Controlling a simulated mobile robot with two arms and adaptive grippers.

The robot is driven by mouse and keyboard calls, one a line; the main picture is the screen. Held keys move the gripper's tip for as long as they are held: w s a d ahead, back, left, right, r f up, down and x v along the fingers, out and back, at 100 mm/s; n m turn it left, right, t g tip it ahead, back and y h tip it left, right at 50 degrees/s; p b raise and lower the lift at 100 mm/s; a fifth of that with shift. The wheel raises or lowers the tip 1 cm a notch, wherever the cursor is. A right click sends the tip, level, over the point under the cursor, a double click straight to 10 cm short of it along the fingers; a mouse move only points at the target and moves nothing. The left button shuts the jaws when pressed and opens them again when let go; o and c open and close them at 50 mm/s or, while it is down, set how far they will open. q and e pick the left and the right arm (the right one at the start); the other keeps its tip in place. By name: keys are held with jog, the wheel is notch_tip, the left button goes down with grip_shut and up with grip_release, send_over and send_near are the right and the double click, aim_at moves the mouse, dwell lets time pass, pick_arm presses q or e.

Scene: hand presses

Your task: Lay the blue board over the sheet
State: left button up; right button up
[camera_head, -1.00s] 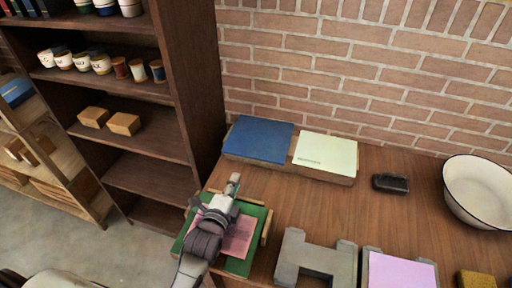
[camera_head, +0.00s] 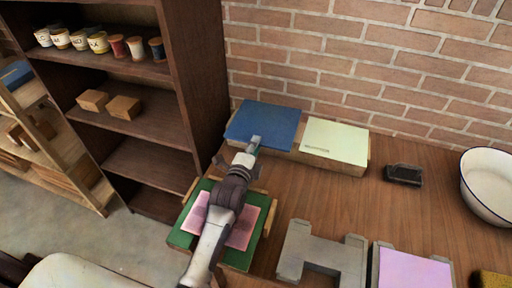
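The blue board (camera_head: 262,120) lies flat at the back left of the table, on a low wooden support against the brick wall. The pink sheet (camera_head: 240,236) lies on a green board (camera_head: 188,238) in a low wooden frame near the table's front left; my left arm crosses over it and hides its middle. My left gripper (camera_head: 255,143) is at the front edge of the blue board in the picture. I cannot tell whether it touches the board, and its fingers are too small to read as open or shut. My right gripper is not in view.
A pale green pad (camera_head: 336,140) sits right of the blue board. A grey press frame (camera_head: 322,254) and a purple sheet (camera_head: 412,270) are at the front. A dark block (camera_head: 404,174) and a white bowl (camera_head: 488,188) stand right. A shelf (camera_head: 205,90) rises at left.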

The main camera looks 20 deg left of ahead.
pick_arm(q)
jog(key=shift+w+f, duration=0.1)
jog(key=shift+w, duration=0.55)
jog(key=shift+s, duration=0.1)
grip_shut()
notch_tip(320, 180, up, 3)
jog(key=p, duration=0.3)
jog(key=shift+p, duration=0.3)
jog(key=s+r+p, duration=0.1)
jog(key=s+p, duration=0.2)
jog(key=s, duration=0.4)
jog(key=s+r+p, duration=0.1)
jog(key=s+p, duration=0.2)
jog(key=s, duration=0.4)
jog(key=s+r+p, duration=0.1)
jog(key=s+p, duration=0.2)
jog(key=s, duration=0.4)
jog(key=shift+a, duration=0.15)
jog(key=shift+s+r, duration=0.1)
jog(key=shift+s, duration=0.4)
